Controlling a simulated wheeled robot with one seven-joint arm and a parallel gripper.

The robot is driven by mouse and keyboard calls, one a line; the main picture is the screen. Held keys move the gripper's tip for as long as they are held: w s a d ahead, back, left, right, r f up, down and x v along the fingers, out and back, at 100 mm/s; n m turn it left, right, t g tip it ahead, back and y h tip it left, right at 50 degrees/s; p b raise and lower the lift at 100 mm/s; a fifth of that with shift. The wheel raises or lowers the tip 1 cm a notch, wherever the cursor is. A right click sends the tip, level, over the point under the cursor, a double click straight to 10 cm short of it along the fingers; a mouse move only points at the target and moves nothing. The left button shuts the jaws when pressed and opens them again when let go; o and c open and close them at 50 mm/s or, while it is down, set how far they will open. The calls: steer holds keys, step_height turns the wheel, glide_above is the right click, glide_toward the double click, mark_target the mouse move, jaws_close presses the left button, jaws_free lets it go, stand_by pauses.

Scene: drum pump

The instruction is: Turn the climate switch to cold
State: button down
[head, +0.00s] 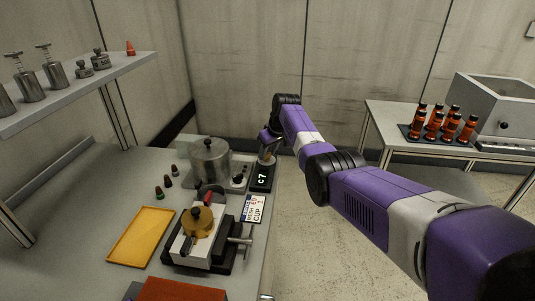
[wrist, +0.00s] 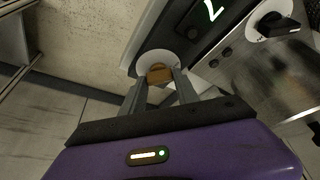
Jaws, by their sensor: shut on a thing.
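The black unit marked "C7" (head: 262,178) stands at the right edge of the bench, beside the metal pot device. In the wrist view its black face (wrist: 200,22) shows part of the lettering and ends at a pale round disc. A small brown piece (wrist: 159,73) sits on that disc and looks like the knob of a switch; I cannot read any cold mark. My gripper (wrist: 158,82) is shut on this brown piece, one finger on each side. In the head view my gripper (head: 267,152) is over the far end of the unit, small and partly hidden.
The metal pot device (head: 211,159) is close on the left; its black knob (wrist: 279,25) shows in the wrist view. A clamp with a brass part (head: 197,219), a yellow tray (head: 141,236) and small bottles stand nearer. A side table (head: 397,112) holds orange bottles. Floor is free between.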

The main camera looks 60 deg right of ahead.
steer(key=c, duration=0.9)
jaws_free()
steer(key=shift+v, duration=3.9)
